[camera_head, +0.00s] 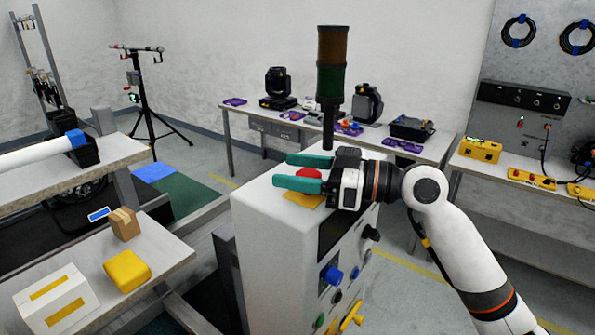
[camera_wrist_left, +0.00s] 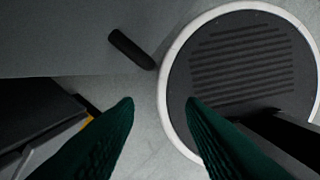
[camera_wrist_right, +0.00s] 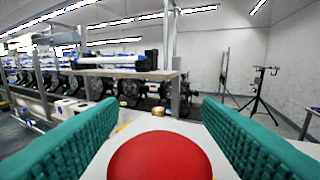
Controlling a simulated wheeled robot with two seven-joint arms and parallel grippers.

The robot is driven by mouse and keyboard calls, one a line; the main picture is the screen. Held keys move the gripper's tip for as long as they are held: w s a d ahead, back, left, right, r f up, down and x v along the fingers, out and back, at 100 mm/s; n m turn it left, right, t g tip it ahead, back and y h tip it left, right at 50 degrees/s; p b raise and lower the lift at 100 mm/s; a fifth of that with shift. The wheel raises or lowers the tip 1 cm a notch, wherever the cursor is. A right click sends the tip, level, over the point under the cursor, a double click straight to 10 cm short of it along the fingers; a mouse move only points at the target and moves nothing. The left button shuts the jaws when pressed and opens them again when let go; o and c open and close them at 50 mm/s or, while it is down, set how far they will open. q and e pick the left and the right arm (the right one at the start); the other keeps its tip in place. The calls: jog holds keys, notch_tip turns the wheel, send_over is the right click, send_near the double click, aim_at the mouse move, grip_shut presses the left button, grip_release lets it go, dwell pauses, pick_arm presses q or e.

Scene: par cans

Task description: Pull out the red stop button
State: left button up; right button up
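The red stop button (camera_head: 308,173) sits on a yellow plate (camera_head: 304,199) on top of the white control cabinet (camera_head: 270,228). My right gripper (camera_head: 303,172) reaches in from the right over the cabinet top, its green fingers open on either side of the button. In the right wrist view the button's red dome (camera_wrist_right: 160,156) shows between the two spread fingers, with a gap visible on both sides. My left gripper (camera_wrist_left: 160,103) is open and empty in its wrist view, and is not in the head view.
A dark signal tower with green and amber sections (camera_head: 332,65) rises behind my right gripper. The cabinet front has a blue knob (camera_head: 332,275) and other controls. At left, a bench holds a yellow box (camera_head: 127,270) and a cardboard box (camera_head: 123,223). A round ridged disc (camera_wrist_left: 240,60) lies below my left gripper.

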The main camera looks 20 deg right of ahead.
jog(key=shift+d+f, duration=0.1)
jog(key=shift+f, duration=0.05)
jog(key=b+v, duration=0.6)
jog(key=v, duration=0.6)
jog(key=shift+b, duration=0.3)
